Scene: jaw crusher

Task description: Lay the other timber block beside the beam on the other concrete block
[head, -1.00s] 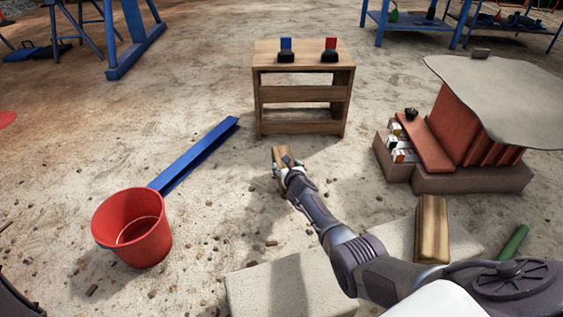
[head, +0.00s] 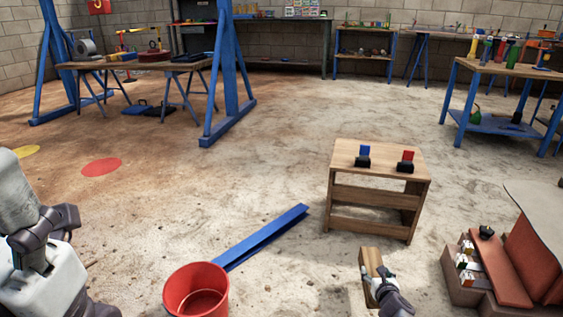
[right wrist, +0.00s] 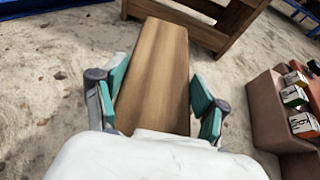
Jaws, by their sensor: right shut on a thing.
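My right gripper (head: 376,276) is shut on a timber block (head: 371,262), which it holds in front of the small wooden stand in the head view. In the right wrist view the block (right wrist: 153,72) lies lengthwise between the teal pads of the gripper (right wrist: 155,98) and points away from the wrist. A blue beam (head: 262,237) lies on the ground left of the block. Neither concrete block is in view now. Part of my left arm shows at the left edge, but its gripper is not in view.
A red bucket (head: 196,291) stands at the beam's near end. The wooden stand (head: 378,186) carries a blue and a red switch-like piece. A reddish crusher model (head: 515,262) is at the right. Open ground lies left of the beam.

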